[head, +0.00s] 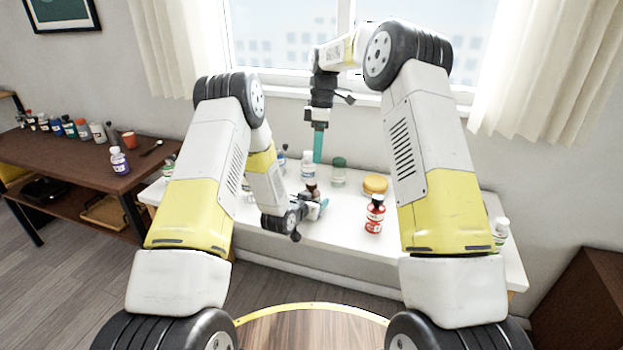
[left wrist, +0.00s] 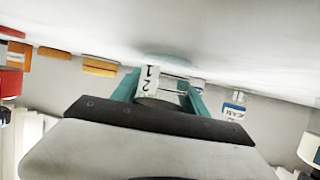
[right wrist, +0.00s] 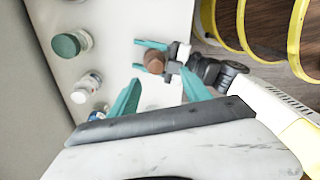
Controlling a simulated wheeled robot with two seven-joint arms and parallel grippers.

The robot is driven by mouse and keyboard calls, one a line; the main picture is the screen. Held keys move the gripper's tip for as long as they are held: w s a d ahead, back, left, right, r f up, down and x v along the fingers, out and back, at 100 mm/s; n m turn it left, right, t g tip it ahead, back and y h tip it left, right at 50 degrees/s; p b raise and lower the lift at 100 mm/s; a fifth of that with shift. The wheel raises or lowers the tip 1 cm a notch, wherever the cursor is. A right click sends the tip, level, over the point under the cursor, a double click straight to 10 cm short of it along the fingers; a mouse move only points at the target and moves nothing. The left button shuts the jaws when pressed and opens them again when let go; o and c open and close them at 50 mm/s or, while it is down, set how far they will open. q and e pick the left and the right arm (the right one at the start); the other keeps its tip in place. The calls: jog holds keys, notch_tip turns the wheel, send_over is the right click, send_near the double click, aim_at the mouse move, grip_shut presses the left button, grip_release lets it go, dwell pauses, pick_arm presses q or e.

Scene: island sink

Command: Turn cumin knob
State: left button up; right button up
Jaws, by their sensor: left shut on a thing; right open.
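A small bottle with a brown cap (head: 312,186) stands on the white table. My left gripper (head: 318,202) reaches it low from the side and is shut on it. In the left wrist view the bottle's white label (left wrist: 149,78) shows between the teal fingers. My right gripper (head: 318,146) is above and behind the bottle, pointing down, open and empty. In the right wrist view the brown cap (right wrist: 154,61) lies just beyond the open fingertips, with the left fingers around the bottle. Most of the bottle's body is hidden.
On the white table (head: 345,228) stand a red bottle with a dark cap (head: 375,214), an orange-lidded jar (head: 375,185), a green-capped jar (head: 338,172) and a white-capped bottle (head: 308,165). A brown side table (head: 88,168) with several bottles is at left.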

aim_at(312, 182)
jog(key=f+n, duration=0.3)
jog(key=n, duration=0.1)
jog(key=a+f+n+t, duration=0.1)
jog(key=f+n, duration=0.2)
jog(key=n, duration=0.2)
jog(key=f+n, duration=0.4)
jog(key=shift+s+a+h, duration=0.1)
jog(key=shift+a+h, duration=0.25)
jog(key=shift+h, duration=0.05)
grip_shut()
